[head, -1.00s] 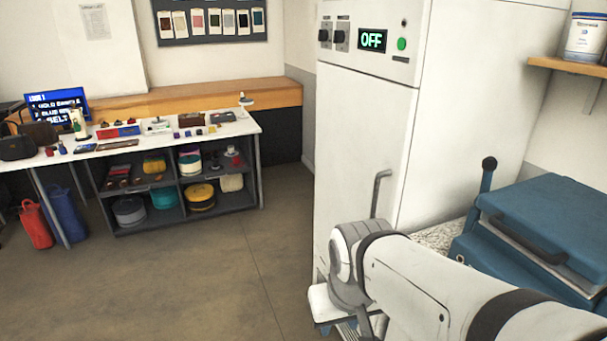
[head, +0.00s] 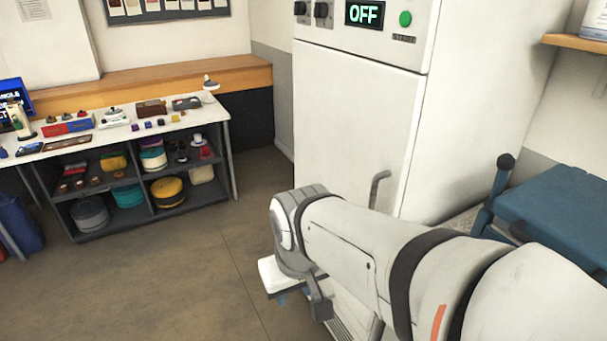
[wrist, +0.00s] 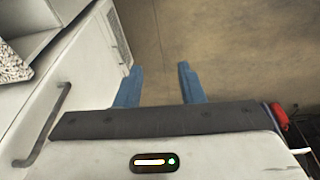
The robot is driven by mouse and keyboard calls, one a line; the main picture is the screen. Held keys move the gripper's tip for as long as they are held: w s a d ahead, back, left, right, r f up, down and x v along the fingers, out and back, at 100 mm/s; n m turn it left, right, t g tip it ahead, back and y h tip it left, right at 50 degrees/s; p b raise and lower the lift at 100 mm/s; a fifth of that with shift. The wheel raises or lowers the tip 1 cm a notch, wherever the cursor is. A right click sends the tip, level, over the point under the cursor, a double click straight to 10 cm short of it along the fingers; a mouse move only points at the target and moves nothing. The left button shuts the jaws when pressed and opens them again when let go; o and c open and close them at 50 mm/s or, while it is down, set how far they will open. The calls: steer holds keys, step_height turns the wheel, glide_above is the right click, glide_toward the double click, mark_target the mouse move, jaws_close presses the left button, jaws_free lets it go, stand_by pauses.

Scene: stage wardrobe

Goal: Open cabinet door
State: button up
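The tall white cabinet (head: 345,110) stands right of centre in the head view, with its door shut and a display above it reading OFF. Its grey bar handle (head: 378,187) is on the right part of the door, partly hidden behind my arm. In the wrist view the handle (wrist: 45,125) is at the left, on the white door face. My gripper (wrist: 160,70) has two blue fingers spread apart with only floor seen between them. It is beside the handle, not touching it. In the head view my gripper is mostly hidden behind my wrist.
A blue press-like machine (head: 560,210) stands right of the cabinet, near my arm. A white table (head: 110,130) with small items and shelves of ribbon rolls is at the left. The floor (head: 170,280) between is clear. A wooden wall shelf (head: 575,45) is at upper right.

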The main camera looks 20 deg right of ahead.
steer(key=w+d+f+n+g+h+p, duration=0.1)
steer(key=w+d+n+g+h+p, duration=0.2)
steer(key=d+h, duration=0.45)
steer(key=w+d+n+g+h+p, duration=0.2)
steer(key=d+n+g+h, duration=0.3)
steer(key=d, duration=0.6)
steer(key=w+d+f+n+t+h+p, duration=0.2)
steer(key=w+f+n+t, duration=0.1)
steer(key=w+n+t, duration=0.25)
steer(key=w+d+f+n+t+h+p, duration=0.2)
steer(key=w+n+t+h, duration=0.15)
steer(key=w+n, duration=0.35)
steer(key=w+d+t+p, duration=0.1)
steer(key=w+d+p, duration=0.1)
steer(key=d, duration=0.5)
steer(key=shift+d+f+y, duration=0.15)
steer(key=shift+d+y, duration=0.2)
steer(key=shift+y, duration=0.05)
steer(key=shift+n, duration=0.25)
steer(key=shift+c, duration=0.5)
jaws_close()
